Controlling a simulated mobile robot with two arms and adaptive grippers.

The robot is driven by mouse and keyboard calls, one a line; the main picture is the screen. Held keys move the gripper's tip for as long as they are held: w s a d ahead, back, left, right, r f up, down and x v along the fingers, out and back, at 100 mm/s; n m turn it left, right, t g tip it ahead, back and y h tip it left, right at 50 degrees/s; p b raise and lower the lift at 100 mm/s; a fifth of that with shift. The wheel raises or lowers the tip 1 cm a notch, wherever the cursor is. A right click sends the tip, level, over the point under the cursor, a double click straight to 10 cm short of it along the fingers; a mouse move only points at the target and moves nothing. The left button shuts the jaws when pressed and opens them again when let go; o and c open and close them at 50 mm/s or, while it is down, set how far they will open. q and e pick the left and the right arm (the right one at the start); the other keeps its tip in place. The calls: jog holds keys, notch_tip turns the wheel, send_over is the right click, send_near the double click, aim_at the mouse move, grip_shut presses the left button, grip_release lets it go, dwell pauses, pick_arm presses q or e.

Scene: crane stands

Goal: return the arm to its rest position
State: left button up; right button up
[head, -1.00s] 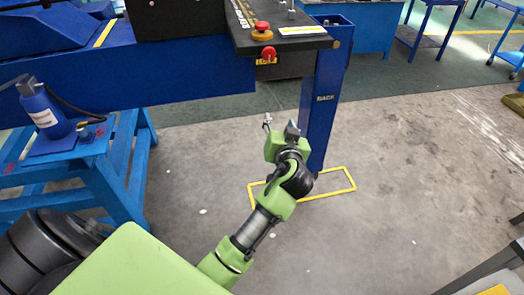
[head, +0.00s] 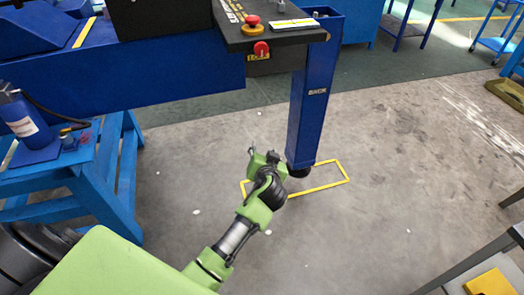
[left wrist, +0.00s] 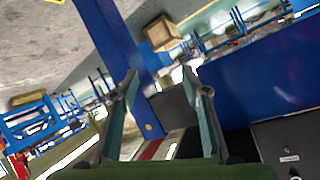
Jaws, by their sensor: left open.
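My left arm reaches up the middle of the head view, green and black. Its left gripper (head: 263,153) is over bare floor, just left of the foot of a blue jack post (head: 310,110), apart from it as far as I can tell. In the left wrist view the two teal fingers (left wrist: 163,88) stand well apart, with nothing between them. My right gripper is in neither view.
A blue beam (head: 150,75) with a black control box edge and a red emergency button (head: 252,21) runs across the upper left. A blue stand (head: 110,185) carries a blue bottle jack (head: 24,120). A yellow floor outline (head: 322,187) surrounds the post's foot.

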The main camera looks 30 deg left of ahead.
pick_arm(q)
jog(key=shift+f, duration=0.1)
dwell(0.3)
jog(key=s+d+f+m+g+h, duration=0.1)
jog(key=s+d+f+g+h, duration=0.1)
jog(key=s+f, duration=0.6)
jog(key=s+d+f+m+g+h, duration=0.1)
jog(key=s+f, duration=0.3)
jog(key=f, duration=0.9)
jog(key=s+d+f+m+g+h, duration=0.1)
jog(key=s+d+f+g+h, duration=0.1)
jog(key=s+f, duration=0.6)
jog(key=s+f+g, duration=0.1)
jog(key=s+f, duration=0.5)
jog(key=s, duration=0.5)
jog(key=s+f+g+h, duration=0.1)
jog(key=s+f+g, duration=0.1)
jog(key=s+f, duration=0.4)
jog(key=s+a+f+g, duration=0.1)
jog(key=s+f, duration=0.5)
jog(key=s, duration=1)
jog(key=shift+s+f+g, duration=0.4)
jog(key=shift+g, duration=0.3)
jog(key=shift+a, duration=0.1)
jog(key=c, duration=0.4)
jog(key=shift+c, duration=0.2)
